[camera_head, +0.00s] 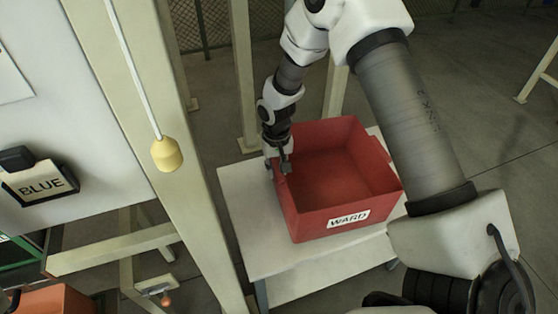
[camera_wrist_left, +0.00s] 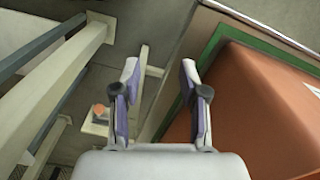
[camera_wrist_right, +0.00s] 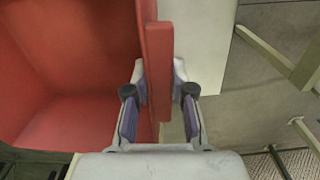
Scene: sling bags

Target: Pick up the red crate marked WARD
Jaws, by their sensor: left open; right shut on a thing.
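The red crate (camera_head: 332,185) marked WARD stands upright and open-topped on a pale table; its inside looks empty. The white WARD label (camera_head: 349,219) is on its near face. My right gripper (camera_head: 280,167) is at the crate's left wall in the head view. In the right wrist view, the crate's red rim (camera_wrist_right: 158,75) runs between the fingers of my right gripper (camera_wrist_right: 159,88), which is shut on it. My left gripper (camera_wrist_left: 160,70) is open and empty in the left wrist view, with no part of the WARD crate there.
The pale table (camera_head: 238,205) carries the crate. Beige posts (camera_head: 243,70) stand behind and left of it. A yellow pendant (camera_head: 167,154) hangs at the left, near a BLUE sign (camera_head: 41,185). An orange-red box (camera_wrist_left: 245,115) lies right of my left gripper.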

